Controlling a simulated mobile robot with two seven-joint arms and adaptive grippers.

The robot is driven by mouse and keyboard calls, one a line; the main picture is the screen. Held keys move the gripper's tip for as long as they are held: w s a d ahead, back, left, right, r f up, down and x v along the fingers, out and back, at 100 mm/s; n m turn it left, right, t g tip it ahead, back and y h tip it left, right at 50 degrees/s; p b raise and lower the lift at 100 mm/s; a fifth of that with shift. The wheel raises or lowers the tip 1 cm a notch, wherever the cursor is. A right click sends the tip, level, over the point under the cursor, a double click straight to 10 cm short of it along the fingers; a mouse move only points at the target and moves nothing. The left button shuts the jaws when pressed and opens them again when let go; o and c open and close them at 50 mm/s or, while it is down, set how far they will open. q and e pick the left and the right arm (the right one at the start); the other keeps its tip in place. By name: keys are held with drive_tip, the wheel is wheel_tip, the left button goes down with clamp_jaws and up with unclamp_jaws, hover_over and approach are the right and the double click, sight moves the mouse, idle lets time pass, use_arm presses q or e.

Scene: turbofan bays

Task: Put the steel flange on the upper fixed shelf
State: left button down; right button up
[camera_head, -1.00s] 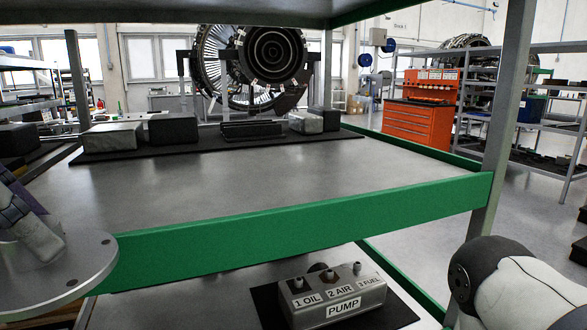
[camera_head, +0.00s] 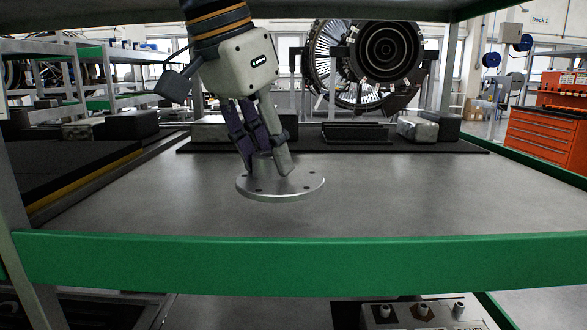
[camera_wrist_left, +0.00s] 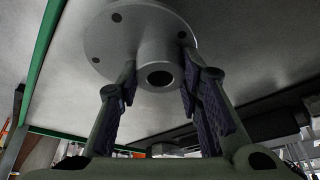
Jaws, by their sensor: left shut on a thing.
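The steel flange (camera_head: 281,189) is a round grey disc with bolt holes and a short central hub. My left gripper (camera_head: 264,160) reaches down from above and is shut on the hub, with the disc roughly level over the bare grey shelf surface (camera_head: 400,200). I cannot tell whether the disc touches the shelf. In the left wrist view, the flange (camera_wrist_left: 112,38) shows with its hub between the two dark-padded fingers (camera_wrist_left: 160,75). This shelf has a green front edge (camera_head: 300,264). My right gripper is out of view.
Several grey and black blocks, one a light block (camera_head: 417,129), stand on a black mat (camera_head: 240,148) along the back. A shelf board (camera_head: 400,10) hangs overhead. A post (camera_head: 18,190) stands at left. Below is a pump box (camera_head: 425,314). The shelf's middle and right are clear.

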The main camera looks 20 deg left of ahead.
use_arm(q)
drive_tip(key=w+d, duration=0.1)
drive_tip(key=w, duration=0.1)
drive_tip(key=shift+w+d, duration=0.3)
drive_tip(key=shift+d, duration=0.05)
drive_tip(key=shift+w+d+r, duration=0.1)
drive_tip(key=shift+w, duration=0.4)
wheel_tip(320, 180, down, 3)
drive_tip(key=shift+d, duration=0.15)
drive_tip(key=shift+f, duration=0.25)
drive_tip(key=shift+f, duration=0.1)
drive_tip(key=c, duration=1.1)
unclamp_jaws()
drive_tip(key=shift+f, duration=0.1)
